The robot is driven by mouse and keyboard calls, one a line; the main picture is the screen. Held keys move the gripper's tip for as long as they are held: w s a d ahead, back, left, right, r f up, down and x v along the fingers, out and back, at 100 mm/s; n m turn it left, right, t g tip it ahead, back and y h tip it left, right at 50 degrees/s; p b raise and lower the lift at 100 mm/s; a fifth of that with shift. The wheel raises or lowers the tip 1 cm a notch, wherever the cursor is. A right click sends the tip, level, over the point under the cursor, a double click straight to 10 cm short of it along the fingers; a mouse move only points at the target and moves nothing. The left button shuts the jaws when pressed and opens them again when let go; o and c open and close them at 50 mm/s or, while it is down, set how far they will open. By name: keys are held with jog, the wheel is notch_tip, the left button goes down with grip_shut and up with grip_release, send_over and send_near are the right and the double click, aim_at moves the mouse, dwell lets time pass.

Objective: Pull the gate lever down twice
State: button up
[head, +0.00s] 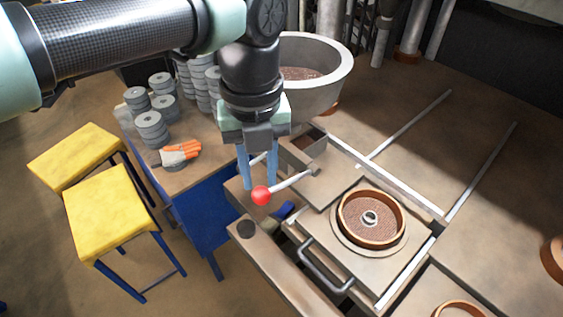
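The gate lever (290,186) is a thin metal rod with a red ball knob (261,195) at its left end. Its right end meets a small metal box (303,150) under the large grey hopper bowl (318,97). My gripper (258,172) points down with two blue fingers, which show apart, one left and one right. Nothing shows held between the fingers. A round mould with brown grit (371,217) sits on the plate to the right of the lever.
Stacks of grey discs (151,125) and an orange-and-grey glove (180,152) lie on a blue-sided table at left. Two yellow stools (112,206) stand further left. A drawer-like plate with a handle (325,266) is at front. Metal rails (408,125) cross the bench at right.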

aim_at(260, 190)
notch_tip(260, 190, down, 10)
jog(key=b, duration=0.7)
jog(key=shift+r+b, duration=0.15)
jog(key=shift+b, duration=0.15)
dwell(0.4)
jog(key=shift+r+p, duration=1.1)
jog(key=shift+r, duration=0.55)
jog(key=shift+r+p, duration=2.2)
jog(key=shift+r, duration=1.4)
